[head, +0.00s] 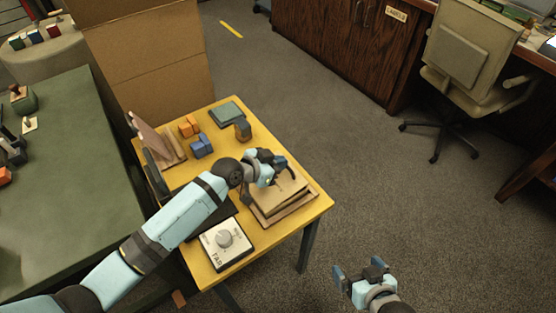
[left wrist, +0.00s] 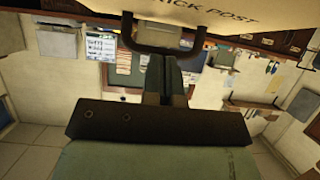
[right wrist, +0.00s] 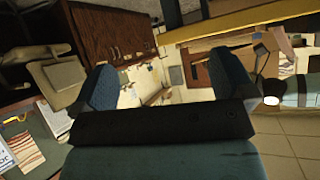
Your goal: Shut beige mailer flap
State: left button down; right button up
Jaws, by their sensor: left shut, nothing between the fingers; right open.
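The beige mailer (head: 297,203) lies at the right front corner of the yellow table. Its upper beige panel (head: 284,190) lies over a wider base; how far the flap stands open is hard to tell. A beige surface with "RICK POST" print (left wrist: 208,12) crosses the top of the left wrist view, with a dark handle-like bracket (left wrist: 165,48) below it. My left gripper (head: 275,165) is above the back part of the mailer, shut and empty, its fingertips (left wrist: 165,65) close to the bracket; contact is unclear. My right gripper (head: 361,268) is open and empty, right of the table.
On the yellow table (head: 222,168) are a dial box (head: 225,243), orange blocks (head: 188,125), blue blocks (head: 201,147), a green tray (head: 227,112), a dark block (head: 242,129) and a wooden stand (head: 158,145). A green table (head: 65,180) stands left.

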pick_arm(q)
jog(key=shift+w+d+r+y+p, duration=0.2)
jog(key=shift+y+p, duration=0.1)
jog(key=shift+p, duration=0.3)
jog(key=shift+w+d+f+g+y+p, duration=0.15)
jog(key=shift+d+f+g+y+p, duration=0.1)
jog(key=shift+f+g+y+p, duration=0.35)
jog(key=shift+f, duration=0.4)
jog(key=shift+r+p, duration=0.7)
jog(key=shift+r, duration=0.15)
